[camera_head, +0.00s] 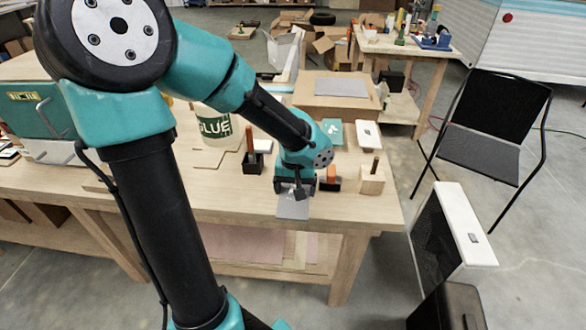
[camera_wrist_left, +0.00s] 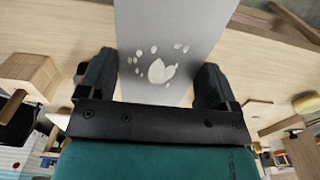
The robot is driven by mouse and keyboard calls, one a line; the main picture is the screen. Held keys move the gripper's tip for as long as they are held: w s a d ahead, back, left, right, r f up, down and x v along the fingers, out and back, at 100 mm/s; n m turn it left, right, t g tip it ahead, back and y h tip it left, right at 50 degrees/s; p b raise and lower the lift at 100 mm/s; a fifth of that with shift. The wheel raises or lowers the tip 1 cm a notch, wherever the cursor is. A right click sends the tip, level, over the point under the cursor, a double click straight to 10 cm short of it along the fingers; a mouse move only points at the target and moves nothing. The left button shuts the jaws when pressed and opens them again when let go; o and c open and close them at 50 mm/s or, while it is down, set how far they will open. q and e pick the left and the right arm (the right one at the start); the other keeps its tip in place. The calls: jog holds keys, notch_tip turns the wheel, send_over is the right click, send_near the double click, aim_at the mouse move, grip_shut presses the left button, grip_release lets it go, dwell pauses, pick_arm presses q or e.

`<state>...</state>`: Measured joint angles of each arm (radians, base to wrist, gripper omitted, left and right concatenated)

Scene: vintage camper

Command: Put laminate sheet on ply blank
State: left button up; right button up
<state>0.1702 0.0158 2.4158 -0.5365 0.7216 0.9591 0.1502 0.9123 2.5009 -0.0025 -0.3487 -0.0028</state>
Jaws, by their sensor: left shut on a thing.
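The laminate sheet (camera_head: 293,208) is a flat grey piece at the front edge of the workbench, partly hidden under my left gripper (camera_head: 293,190). In the left wrist view, the sheet (camera_wrist_left: 205,25) extends between the two dark fingers, with pale glue-like blobs on its face. My left gripper (camera_wrist_left: 155,85) is shut on it. Thin pale wooden sheets (camera_head: 204,157) lie on the bench beside the glue tub, left of the gripper. I cannot tell for certain which piece is the ply blank. My right gripper is not in view.
The glue tub (camera_head: 213,128) stands behind the wooden sheets. A black holder (camera_head: 253,164) is left of the gripper; a wooden block with a peg (camera_head: 371,179) is right. The bench's front left is fairly clear.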

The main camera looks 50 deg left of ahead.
pick_arm(q)
jog(key=w+a, duration=0.3)
jog(key=w+a+f, duration=0.1)
jog(key=w+a, duration=0.2)
jog(key=a, duration=0.1)
jog(key=w+a, duration=0.4)
jog(key=shift+a+f, duration=0.2)
jog(key=shift+w+a, duration=0.2)
jog(key=shift+w+a+f, duration=0.1)
jog(key=shift+a+f, duration=0.05)
jog(key=shift+f, duration=1.65)
jog(key=shift+f, duration=0.2)
jog(key=o, duration=0.8)
